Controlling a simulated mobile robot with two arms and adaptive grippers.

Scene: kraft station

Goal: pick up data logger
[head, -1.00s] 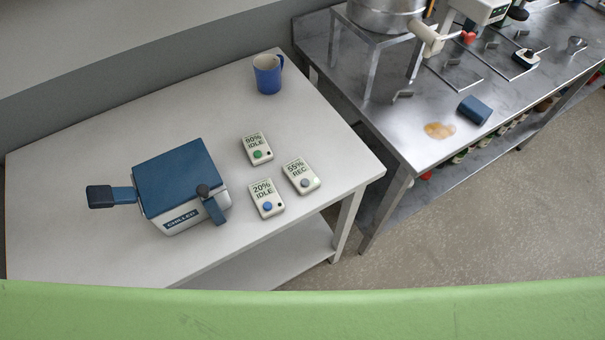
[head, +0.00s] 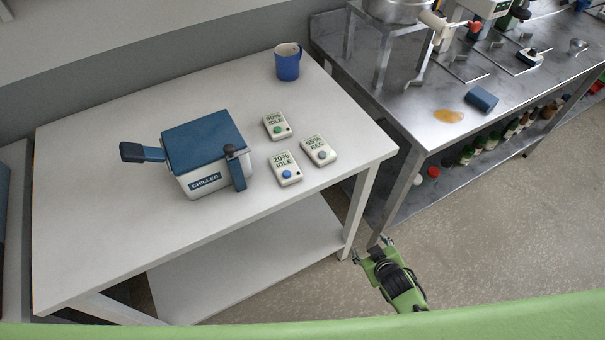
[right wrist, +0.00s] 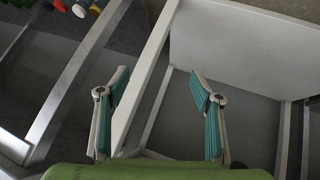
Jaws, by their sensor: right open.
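Three white data loggers lie on the white table (head: 90,220). One with a green button (head: 276,126) reads 90% IDLE. One with a blue button (head: 285,168) reads 20% IDLE and lies nearest the front. One with a grey button (head: 318,151) reads 55% REC and lies to the right. My right gripper (head: 371,250) is beyond the table's front right corner, low and apart from the loggers. In the right wrist view its teal-padded fingers (right wrist: 160,95) are spread wide with nothing between them. The left gripper is not in view.
A blue and white box marked CHILLED (head: 203,160) stands left of the loggers. A blue mug (head: 287,62) stands at the back. A steel bench (head: 420,120) with an amber spill (head: 448,116) and a blue block (head: 481,98) is to the right.

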